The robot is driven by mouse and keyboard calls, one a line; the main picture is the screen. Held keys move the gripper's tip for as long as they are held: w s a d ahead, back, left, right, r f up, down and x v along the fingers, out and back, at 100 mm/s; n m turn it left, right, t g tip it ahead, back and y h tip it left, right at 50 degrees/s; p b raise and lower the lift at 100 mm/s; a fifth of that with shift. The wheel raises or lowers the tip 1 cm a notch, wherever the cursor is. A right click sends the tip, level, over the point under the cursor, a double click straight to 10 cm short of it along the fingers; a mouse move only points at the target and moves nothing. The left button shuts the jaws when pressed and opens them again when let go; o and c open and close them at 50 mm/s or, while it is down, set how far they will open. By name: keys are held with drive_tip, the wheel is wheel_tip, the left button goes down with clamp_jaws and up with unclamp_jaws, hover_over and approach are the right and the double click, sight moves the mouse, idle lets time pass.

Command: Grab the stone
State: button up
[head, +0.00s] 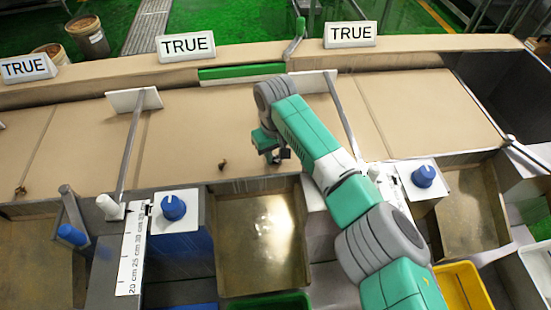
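A small brown lump (222,164), which looks like a stone, lies on the tan belt surface near its front edge, left of my arm. A second small brown lump (20,190) lies at the far left near the same edge. My gripper (281,156) is above the belt, a short way right of the first lump and apart from it. The gripper is small and dark here, partly covered by my own arm, and its fingers cannot be made out.
Bars with white plates (134,100) cross the belt on both sides of my arm. Blue knobs (173,207) and a ruler (132,250) stand at the front. An open metal bin (262,279) lies below the belt edge. The belt between lump and gripper is clear.

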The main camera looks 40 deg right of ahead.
sight(275, 157)
wheel_tip(275, 157, up, 10)
drive_tip(key=shift+r+p, duration=0.1)
drive_tip(key=shift+p, duration=1.1)
